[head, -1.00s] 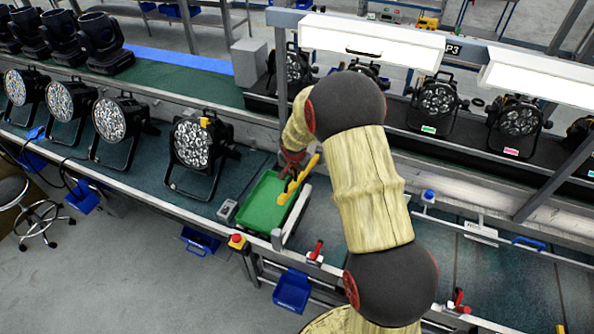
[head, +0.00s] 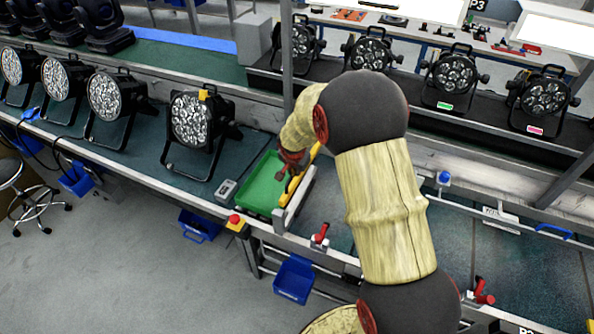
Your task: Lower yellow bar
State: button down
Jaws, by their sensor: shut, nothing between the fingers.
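The yellow bar (head: 297,183) lies low along the right side of the green tray (head: 265,184), by a grey metal rail (head: 297,200). Its far end shows just past my gripper. My gripper (head: 282,174) is small in the head view, at the end of my arm. It is shut and empty, over the tray's right part, right beside the bar. I cannot tell whether it touches the bar. Part of the bar is hidden behind the gripper.
A par can (head: 196,122) stands on the bench left of the tray. A grey button box (head: 225,190) and a red emergency button (head: 235,220) sit by the tray's front left. A red clamp (head: 320,237) is to the right. More par cans line the back shelf.

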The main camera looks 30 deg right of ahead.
aim_at(295, 185)
jog(key=f+b, duration=0.3)
jog(key=shift+s+a+f, duration=0.3)
jog(key=shift+a, duration=0.1)
jog(key=shift+s+a+f+b, duration=0.1)
jog(key=shift+s+f+b, duration=0.1)
jog(key=shift+b, duration=0.25)
jog(key=shift+s+f, duration=0.1)
jog(key=shift+r+p, duration=0.3)
jog(key=shift+r, duration=0.1)
jog(key=s+a+p+v, duration=0.1)
jog(key=p+v, duration=0.1)
jog(key=v, duration=1)
jog(key=shift+s+a, duration=0.15)
jog(key=shift+a, duration=0.05)
